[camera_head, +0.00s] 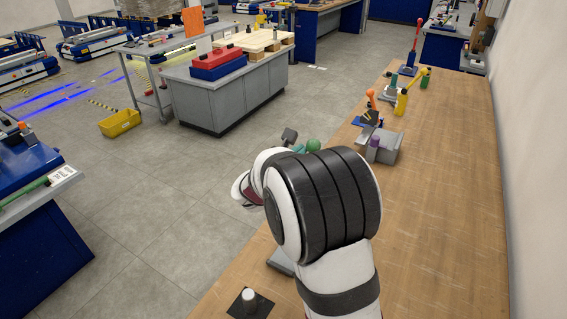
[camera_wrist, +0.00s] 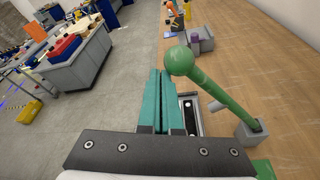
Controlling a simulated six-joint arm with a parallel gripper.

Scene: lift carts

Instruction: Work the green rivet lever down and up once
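The green rivet lever (camera_wrist: 215,88) stands tilted in the wrist view, with a round green knob (camera_wrist: 181,61) at its upper end. Its lower end meets a grey block (camera_wrist: 250,132) on the wooden bench. My gripper (camera_wrist: 158,73) has teal fingers side by side with only a narrow gap, and looks shut and empty. The fingertips are just left of the knob in the picture; I cannot tell whether they touch it. In the head view the knob (camera_head: 313,145) shows above my dark wrist, which hides the rest of the lever and most of the gripper.
The bench (camera_head: 440,200) runs along the right wall. Farther along it stand a purple-topped grey fixture (camera_head: 377,148), an orange-knobbed lever (camera_head: 371,97), a yellow lever (camera_head: 402,102) and a red lever (camera_head: 413,48). Nearer is a pale knob on a dark plate (camera_head: 249,301).

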